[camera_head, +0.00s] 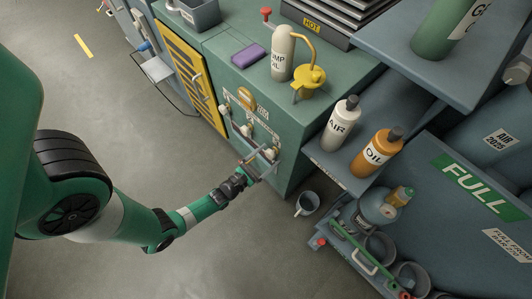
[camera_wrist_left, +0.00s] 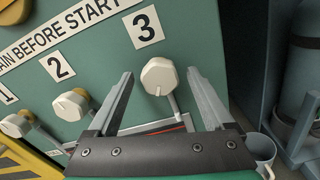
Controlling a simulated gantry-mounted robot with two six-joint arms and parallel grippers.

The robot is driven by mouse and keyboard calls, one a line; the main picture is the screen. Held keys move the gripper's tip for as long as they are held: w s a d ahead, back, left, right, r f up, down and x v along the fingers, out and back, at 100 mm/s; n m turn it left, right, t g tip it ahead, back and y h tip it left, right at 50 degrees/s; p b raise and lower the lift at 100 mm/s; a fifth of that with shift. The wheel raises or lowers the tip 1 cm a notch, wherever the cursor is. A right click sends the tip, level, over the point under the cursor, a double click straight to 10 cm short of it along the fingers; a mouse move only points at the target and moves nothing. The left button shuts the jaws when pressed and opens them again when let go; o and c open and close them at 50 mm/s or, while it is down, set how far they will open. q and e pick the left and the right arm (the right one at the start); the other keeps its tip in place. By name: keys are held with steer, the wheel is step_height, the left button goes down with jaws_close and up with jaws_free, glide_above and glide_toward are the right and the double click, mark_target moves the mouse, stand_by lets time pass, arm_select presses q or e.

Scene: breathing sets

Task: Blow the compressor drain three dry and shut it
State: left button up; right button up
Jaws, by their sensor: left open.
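Drain three is a pale many-sided knob (camera_wrist_left: 158,76) with a grey stem, under the label "3" (camera_wrist_left: 144,27) on the green compressor front. Its knob also shows in the head view (camera_head: 270,154). My left gripper (camera_head: 262,163) is at this drain; in the left wrist view its open fingers (camera_wrist_left: 161,80) stand on either side of the knob, with gaps visible. I cannot tell whether the drain is open or shut. My right gripper is not in view.
Drain two's knob (camera_wrist_left: 71,105) and drain one's knob (camera_wrist_left: 16,125) sit left of drain three. A grey mug (camera_head: 307,203) stands on the floor right of the cabinet. AIR (camera_head: 339,123) and OIL (camera_head: 375,154) bottles stand on a shelf nearby.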

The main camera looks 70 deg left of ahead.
arm_select(q)
steer(key=p+v, duration=0.2)
steer(key=v, duration=0.3)
steer(key=shift+s+r, duration=0.15)
steer(key=shift+r, duration=0.05)
steer(key=p, duration=0.4)
glide_toward(268, 156)
steer(key=shift+f+v, duration=0.2)
steer(key=shift+v, duration=0.85)
steer(key=shift+d, duration=0.1)
